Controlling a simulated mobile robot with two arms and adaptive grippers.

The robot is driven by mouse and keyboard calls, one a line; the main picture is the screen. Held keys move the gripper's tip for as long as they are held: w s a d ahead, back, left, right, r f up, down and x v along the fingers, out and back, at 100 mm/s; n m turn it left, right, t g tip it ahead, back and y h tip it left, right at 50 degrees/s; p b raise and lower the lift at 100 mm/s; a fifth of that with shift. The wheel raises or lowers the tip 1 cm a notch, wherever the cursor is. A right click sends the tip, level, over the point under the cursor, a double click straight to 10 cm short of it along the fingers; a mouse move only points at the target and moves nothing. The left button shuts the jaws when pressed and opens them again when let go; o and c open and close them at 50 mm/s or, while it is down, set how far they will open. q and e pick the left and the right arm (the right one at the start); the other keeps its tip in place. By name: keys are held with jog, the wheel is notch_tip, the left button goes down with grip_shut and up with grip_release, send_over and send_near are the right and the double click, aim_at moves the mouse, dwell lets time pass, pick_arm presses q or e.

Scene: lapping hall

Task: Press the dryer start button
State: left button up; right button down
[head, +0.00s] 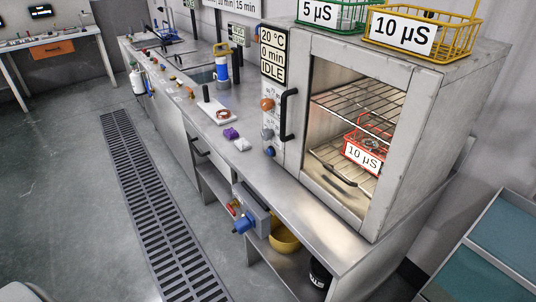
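The dryer (403,77) is a grey metal cabinet on the counter at the right, with a large front window and a black upright handle (288,115). Its door looks shut. Its display (273,53) reads 20 °C, 0 min, IDLE. Below the display, on the narrow left panel, are an orange knob (267,104), a grey knob (267,134) and a small blue button or knob (269,151). The labels there are too small to read, so I cannot tell which is the start button. Neither gripper is in view.
A green basket (332,14) and a yellow basket (424,37) stand on the dryer. On the counter left of it lie a purple item (231,133) and a white item (242,145). The floor around the grating (150,200) is clear.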

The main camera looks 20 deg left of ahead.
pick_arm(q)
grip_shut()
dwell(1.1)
